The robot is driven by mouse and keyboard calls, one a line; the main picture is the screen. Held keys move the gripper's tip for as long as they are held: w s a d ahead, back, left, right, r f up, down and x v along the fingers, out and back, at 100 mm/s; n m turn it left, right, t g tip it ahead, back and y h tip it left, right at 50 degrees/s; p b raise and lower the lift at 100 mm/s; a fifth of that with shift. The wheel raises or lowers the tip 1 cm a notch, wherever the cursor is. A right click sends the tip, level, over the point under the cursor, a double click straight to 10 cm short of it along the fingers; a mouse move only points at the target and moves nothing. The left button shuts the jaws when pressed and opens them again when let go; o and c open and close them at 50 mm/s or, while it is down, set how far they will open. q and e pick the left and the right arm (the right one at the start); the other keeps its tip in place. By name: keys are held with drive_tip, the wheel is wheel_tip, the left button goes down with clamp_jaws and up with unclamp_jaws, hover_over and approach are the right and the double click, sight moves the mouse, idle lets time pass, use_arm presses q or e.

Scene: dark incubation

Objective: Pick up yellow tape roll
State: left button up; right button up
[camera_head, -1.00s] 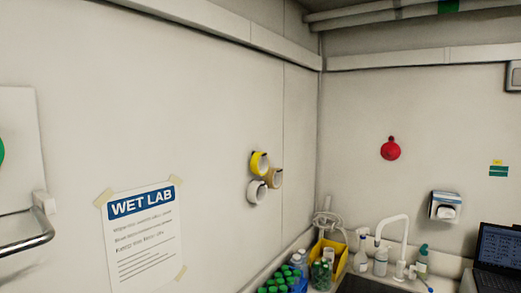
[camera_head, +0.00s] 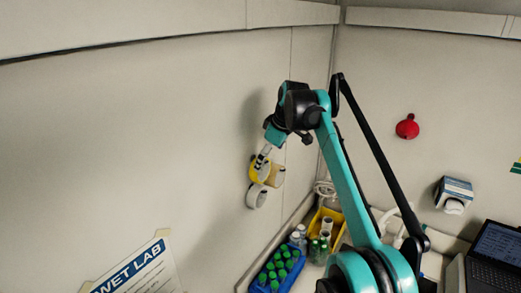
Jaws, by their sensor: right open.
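The yellow tape roll (camera_head: 254,172) hangs on the left wall near the corner. A tan roll (camera_head: 277,176) hangs beside it on the right, and a white roll (camera_head: 257,197) hangs below. My right gripper (camera_head: 263,158) reaches down from the upper right, open, with its fingers in front of the yellow roll and overlapping its upper part. I cannot tell whether the fingers touch the roll. My left gripper is not in view.
Below the rolls, a blue rack (camera_head: 262,283) of green-capped bottles and a yellow bin (camera_head: 329,216) stand on the counter. A laptop (camera_head: 498,252) is at the lower right. A red object (camera_head: 407,127) hangs on the right wall. The left wall has wide bare space.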

sight(261, 177)
drive_tip(key=p+x, duration=0.1)
drive_tip(key=x, duration=0.6)
drive_tip(key=shift+a+f, duration=0.1)
drive_tip(key=shift+f, duration=0.1)
drive_tip(key=shift+s, duration=0.15)
drive_tip(key=shift+c, duration=0.9)
drive_tip(key=c, duration=1)
